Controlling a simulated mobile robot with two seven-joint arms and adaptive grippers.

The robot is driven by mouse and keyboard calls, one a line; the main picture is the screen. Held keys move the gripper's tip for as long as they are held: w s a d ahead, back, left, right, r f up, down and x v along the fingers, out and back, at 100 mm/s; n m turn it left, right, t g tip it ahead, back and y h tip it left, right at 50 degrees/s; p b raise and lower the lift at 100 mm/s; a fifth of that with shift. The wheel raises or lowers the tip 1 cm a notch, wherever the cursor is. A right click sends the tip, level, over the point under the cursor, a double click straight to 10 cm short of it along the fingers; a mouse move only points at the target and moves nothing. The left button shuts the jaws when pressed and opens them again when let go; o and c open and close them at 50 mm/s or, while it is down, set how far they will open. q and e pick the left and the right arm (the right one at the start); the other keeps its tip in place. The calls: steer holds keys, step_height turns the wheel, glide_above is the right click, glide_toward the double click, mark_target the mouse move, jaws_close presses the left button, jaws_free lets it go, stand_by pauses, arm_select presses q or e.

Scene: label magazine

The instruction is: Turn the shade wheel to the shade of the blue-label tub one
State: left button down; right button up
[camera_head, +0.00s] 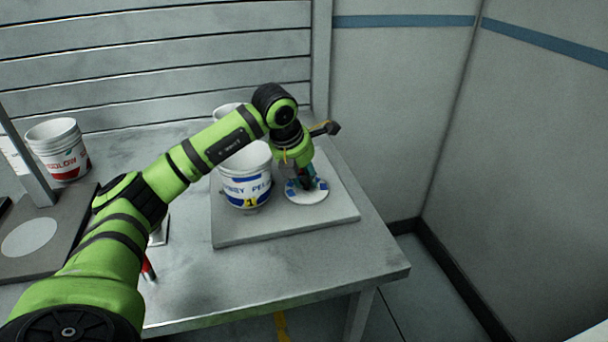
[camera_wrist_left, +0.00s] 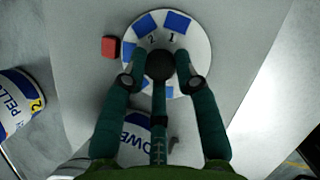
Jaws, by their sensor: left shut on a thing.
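The shade wheel (camera_head: 308,196) is a white disc with several blue patches on the grey board. In the left wrist view the wheel (camera_wrist_left: 202,48) shows numbers 2 and 1 below its two upper patches; fingers cover part of it. A red block (camera_wrist_left: 111,46) sits beside its left edge, closest to the left-hand patch. My left gripper (camera_head: 305,184) points down over the wheel, its fingers shut around the dark central knob (camera_wrist_left: 160,65). The blue-label tub one (camera_head: 246,188), white with a yellow 1 tag, stands left of the wheel. My right gripper is not in view.
Another tub (camera_head: 226,109) stands behind, partly hidden by my arm. A red-label tub (camera_head: 60,150) stands at the far left. The table's front right (camera_head: 360,258) is clear.

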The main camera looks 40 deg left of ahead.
arm_select(q)
steer(key=n+y, duration=0.1)
steer(key=n, duration=0.1)
steer(key=n+y, duration=0.1)
steer(key=n, duration=0.2)
steer(key=shift+w+d+b, duration=0.1)
steer(key=shift+d+b, duration=0.1)
steer(key=shift+b, duration=0.2)
steer(key=shift+w+d+r+n+g+y+b, duration=0.15)
steer(key=shift+n+g+y, duration=0.2)
steer(key=shift+n, duration=0.75)
steer(key=shift+s+a+n+g+y+b, duration=0.15)
steer(key=shift+n+y, duration=0.3)
steer(key=shift+n, duration=0.65)
steer(key=shift+w, duration=0.1)
steer(key=c, duration=1.1)
jaws_free()
steer(key=shift+o, duration=0.8)
steer(key=v, duration=1.2)
steer(key=shift+w, duration=0.1)
